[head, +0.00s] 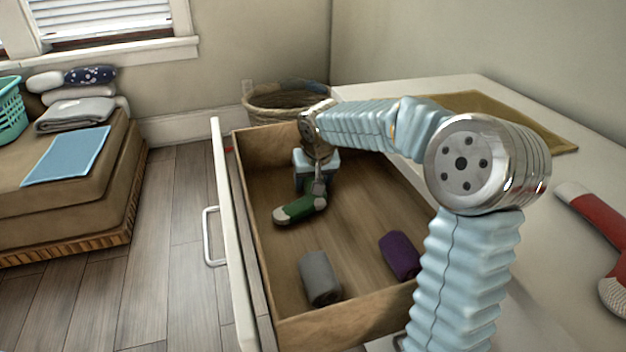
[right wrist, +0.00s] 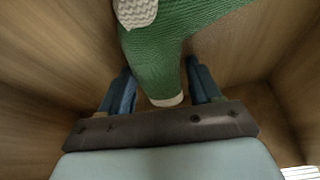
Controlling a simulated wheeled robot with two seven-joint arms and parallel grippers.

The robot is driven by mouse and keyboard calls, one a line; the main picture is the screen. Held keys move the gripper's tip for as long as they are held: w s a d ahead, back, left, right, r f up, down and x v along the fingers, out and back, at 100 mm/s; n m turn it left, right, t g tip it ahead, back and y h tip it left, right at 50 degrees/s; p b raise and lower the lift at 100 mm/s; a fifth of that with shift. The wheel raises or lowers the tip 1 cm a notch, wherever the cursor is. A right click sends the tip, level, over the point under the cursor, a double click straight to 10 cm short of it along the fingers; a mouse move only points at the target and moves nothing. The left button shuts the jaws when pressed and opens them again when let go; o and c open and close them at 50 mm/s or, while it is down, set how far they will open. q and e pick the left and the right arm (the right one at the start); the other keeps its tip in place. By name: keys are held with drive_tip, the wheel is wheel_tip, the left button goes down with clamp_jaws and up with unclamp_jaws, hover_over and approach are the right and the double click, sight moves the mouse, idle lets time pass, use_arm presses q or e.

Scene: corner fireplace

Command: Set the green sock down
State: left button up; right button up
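The green sock (head: 299,208), with pale toe and cuff, is inside the open drawer (head: 345,329), towards its far left part. My right gripper (head: 319,184) reaches down into the drawer at the sock's cuff end. My left gripper is not in view.
A grey rolled item (head: 319,277) and a purple one (head: 399,256) lie nearer in the drawer. A wicker basket (head: 283,103) stands behind. A red-and-white item (head: 598,225) lies on the white top at right. The drawer floor between the rolls is bare.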

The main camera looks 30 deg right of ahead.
drive_tip(key=shift+o, duration=1.1)
drive_tip(key=shift+r, duration=0.25)
drive_tip(key=p+v, duration=0.1)
drive_tip(key=v, duration=1.1)
drive_tip(key=shift+f, duration=0.1)
